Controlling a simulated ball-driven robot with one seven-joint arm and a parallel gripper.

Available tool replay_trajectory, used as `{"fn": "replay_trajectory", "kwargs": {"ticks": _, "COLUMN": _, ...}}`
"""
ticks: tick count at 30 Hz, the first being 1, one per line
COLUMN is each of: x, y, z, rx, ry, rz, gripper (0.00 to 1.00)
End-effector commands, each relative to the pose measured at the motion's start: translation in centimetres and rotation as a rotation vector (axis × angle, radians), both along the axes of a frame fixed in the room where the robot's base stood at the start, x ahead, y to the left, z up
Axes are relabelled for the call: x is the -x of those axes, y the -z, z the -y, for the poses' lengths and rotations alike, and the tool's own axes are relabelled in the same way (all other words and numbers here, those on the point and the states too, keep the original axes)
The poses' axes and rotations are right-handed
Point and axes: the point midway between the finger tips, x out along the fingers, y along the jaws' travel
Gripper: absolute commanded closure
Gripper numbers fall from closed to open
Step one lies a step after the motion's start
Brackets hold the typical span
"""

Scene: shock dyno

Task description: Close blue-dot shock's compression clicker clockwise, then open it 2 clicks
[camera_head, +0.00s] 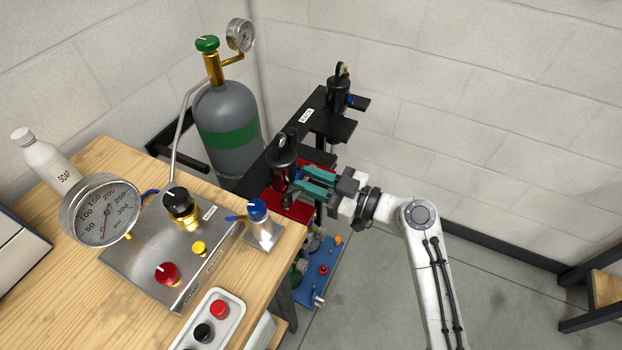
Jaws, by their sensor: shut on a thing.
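A black shock (283,152) with a ring on top stands on a black rail, over a red plate (296,207). A second black shock (338,90) stands farther along the rail, with a small blue knob (351,99) on its right side. I cannot make out a blue dot on either shock. My gripper (299,179) reaches in from the right with green fingers. Its fingertips are at the near shock's right side, closed around its small side clicker, which the fingers mostly hide. I cannot read its click position.
A wooden bench at left holds a steel panel (150,255) with a gauge (101,210) and knobs, a blue-topped valve block (260,225) and a button box (210,325). A grey gas cylinder (228,105) stands behind.

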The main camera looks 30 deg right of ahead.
Motion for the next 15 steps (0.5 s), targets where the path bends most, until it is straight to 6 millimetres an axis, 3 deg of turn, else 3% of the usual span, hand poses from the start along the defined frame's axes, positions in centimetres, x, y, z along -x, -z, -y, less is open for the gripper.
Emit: {"fn": "replay_trajectory", "kwargs": {"ticks": 15, "x": 0.03, "y": 0.08, "z": 0.01, "rx": -0.211, "ry": 0.0, "rz": -0.154, "gripper": 1.0}}
